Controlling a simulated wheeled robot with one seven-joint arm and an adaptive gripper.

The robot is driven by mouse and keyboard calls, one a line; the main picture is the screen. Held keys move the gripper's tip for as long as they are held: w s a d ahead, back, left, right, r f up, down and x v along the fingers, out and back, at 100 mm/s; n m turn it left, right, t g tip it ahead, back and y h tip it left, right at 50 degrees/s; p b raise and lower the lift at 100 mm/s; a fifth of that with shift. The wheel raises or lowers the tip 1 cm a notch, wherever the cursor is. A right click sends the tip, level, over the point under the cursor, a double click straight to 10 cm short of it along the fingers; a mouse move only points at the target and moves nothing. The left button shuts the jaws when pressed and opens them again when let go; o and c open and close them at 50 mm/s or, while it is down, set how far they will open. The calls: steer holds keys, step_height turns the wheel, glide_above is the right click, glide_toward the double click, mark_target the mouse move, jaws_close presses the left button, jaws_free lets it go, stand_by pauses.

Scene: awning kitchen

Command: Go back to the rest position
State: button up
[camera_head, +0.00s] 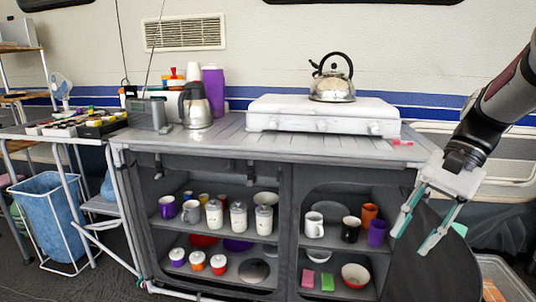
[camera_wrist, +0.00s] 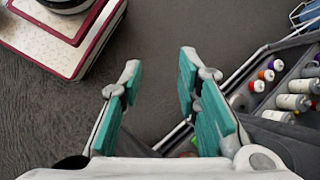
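My gripper (camera_head: 418,226) is at the right side of the head view, in front of the right end of the kitchen cabinet. Its two teal-padded fingers point down and to the left and stand apart. In the wrist view my gripper (camera_wrist: 160,85) is open, with only grey floor between the fingertips. It holds nothing.
The cabinet (camera_head: 292,225) has shelves with cups, canisters and bowls. A white stove (camera_head: 280,122) with a steel kettle (camera_head: 332,88) stands on top. A blue bin (camera_head: 52,205) is at the left. A crate (camera_head: 510,280) stands low at the right.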

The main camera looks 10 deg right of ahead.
steer(key=s+a+n+h+b, duration=0.2)
steer(key=s+a+n+h, duration=0.3)
steer(key=s+a, duration=0.55)
steer(key=s+a+f+n+t+h+b, duration=0.1)
steer(key=s+a+f+n+t+h, duration=0.15)
steer(key=s+f+n, duration=0.55)
step_height(320, 180, up, 41)
steer(key=m+t+p, duration=0.1)
steer(key=t+p, duration=0.2)
steer(key=p, duration=3.5)
steer(key=shift+s+y, duration=0.35)
steer(key=shift+s, duration=0.05)
steer(key=shift+d, duration=0.15)
